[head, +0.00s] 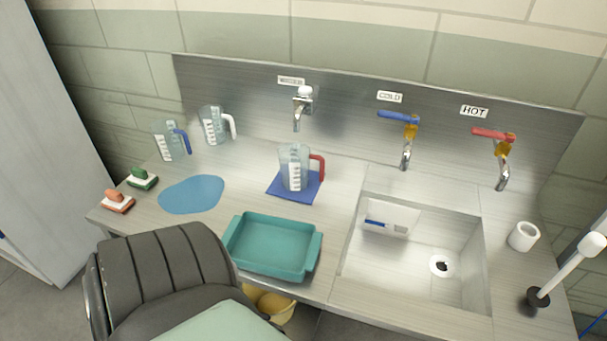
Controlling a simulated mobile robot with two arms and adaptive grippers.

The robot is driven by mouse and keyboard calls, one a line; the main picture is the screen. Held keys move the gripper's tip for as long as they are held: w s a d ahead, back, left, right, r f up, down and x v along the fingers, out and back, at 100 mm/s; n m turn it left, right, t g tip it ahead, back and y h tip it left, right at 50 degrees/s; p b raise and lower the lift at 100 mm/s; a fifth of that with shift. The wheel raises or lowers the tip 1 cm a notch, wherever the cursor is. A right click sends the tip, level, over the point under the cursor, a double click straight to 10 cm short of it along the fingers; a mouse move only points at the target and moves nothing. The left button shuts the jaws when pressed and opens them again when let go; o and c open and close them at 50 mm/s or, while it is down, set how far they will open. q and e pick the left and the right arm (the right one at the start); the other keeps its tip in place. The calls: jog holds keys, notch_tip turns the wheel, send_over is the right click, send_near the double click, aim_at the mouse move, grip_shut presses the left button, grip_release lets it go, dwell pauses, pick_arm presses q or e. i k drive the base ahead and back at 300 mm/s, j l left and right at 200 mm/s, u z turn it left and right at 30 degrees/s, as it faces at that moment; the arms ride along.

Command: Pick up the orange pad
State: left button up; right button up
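The orange pad (118,201) lies on the left end of the steel counter, near its front left corner. It has an orange-red upper part and a pale layer. A similar green pad (142,179) lies just behind it and to its right, slightly apart. Neither of my grippers shows in the head view.
A blue puddle-shaped mat (190,195) lies right of the pads. Measuring jugs (170,143) stand behind. A teal tray (271,248) sits at the counter's front, left of the sink (410,262). A dark chair back (160,268) stands before the counter.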

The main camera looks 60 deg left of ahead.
aim_at(115, 201)
jog(key=u, duration=3.05)
